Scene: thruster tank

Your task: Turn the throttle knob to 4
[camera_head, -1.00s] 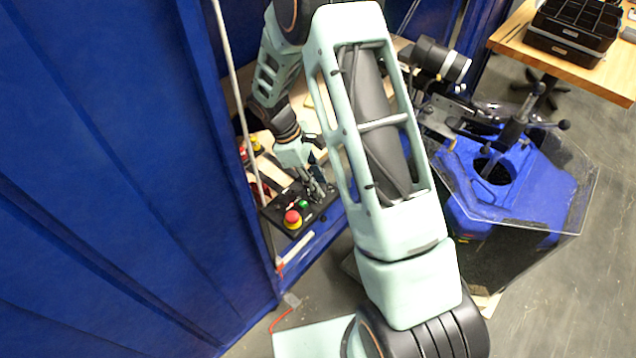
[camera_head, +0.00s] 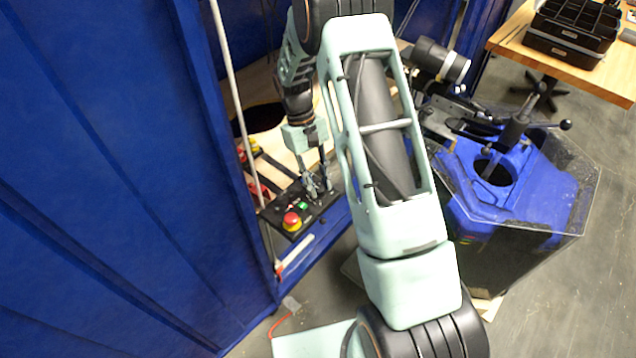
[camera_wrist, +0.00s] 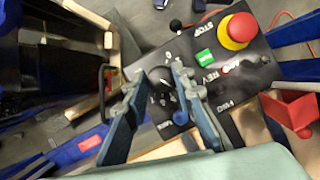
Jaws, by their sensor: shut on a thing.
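The black control panel (camera_head: 285,222) lies on the wooden shelf in the head view. It also fills the middle of the wrist view (camera_wrist: 262,78), with printed "STOP" and "REV" labels. My gripper (camera_head: 318,190) is over the panel's far right end. In the wrist view my gripper's two fingers (camera_wrist: 155,85) are closed around the dark throttle knob (camera_wrist: 160,76), which shows between the fingertips. The fingers hide much of the knob, and I cannot read which number it points to.
A red emergency stop button (camera_head: 292,221) on a yellow base and a green button (camera_head: 302,206) are on the same panel, close to my gripper. A blue wall (camera_head: 110,150) stands at the left. A blue tank (camera_head: 505,190) stands at the right.

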